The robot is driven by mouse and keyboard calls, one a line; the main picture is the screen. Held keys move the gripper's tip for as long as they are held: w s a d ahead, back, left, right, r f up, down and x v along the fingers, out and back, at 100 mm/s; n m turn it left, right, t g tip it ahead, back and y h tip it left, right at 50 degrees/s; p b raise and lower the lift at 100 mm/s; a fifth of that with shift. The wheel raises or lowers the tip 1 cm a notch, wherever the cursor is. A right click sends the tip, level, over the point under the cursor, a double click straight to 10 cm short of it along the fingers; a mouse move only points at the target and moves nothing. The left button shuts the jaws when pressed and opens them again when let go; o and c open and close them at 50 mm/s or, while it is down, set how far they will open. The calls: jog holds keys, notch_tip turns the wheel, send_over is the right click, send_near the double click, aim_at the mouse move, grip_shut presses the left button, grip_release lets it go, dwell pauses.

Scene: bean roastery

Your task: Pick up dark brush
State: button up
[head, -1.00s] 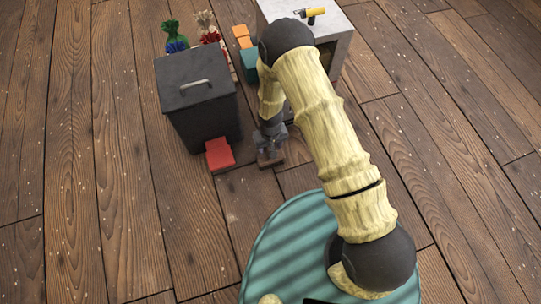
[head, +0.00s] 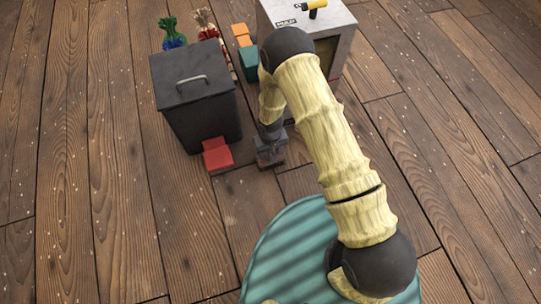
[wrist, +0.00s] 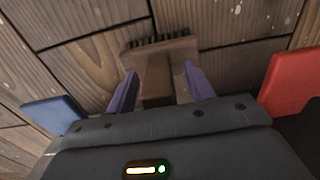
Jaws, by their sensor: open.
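The dark brush (wrist: 157,75) is brown, with a flat handle and a wide head with dark bristles. It lies on the plank floor. In the wrist view its handle is between the two purple fingers of my gripper (wrist: 160,78), which is open. The bristled head is beyond the fingertips. I cannot tell whether either finger touches it. In the head view my gripper (head: 269,150) points down at the floor just right of the bin's red pedal, and the brush (head: 270,165) is mostly hidden under it.
A dark grey lidded bin (head: 195,85) with a red pedal (head: 217,155) stands left of my gripper. A pale cabinet (head: 340,35) with a yellow-handled tool (head: 312,5) stands behind my arm. Tied sacks (head: 172,35) and orange and teal boxes (head: 247,55) stand behind. Floor at left is clear.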

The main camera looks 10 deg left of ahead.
jog(key=shift+c, duration=0.2)
grip_shut()
notch_tip(320, 180, up, 10)
jog(key=p, duration=0.6)
jog(key=shift+r, duration=0.1)
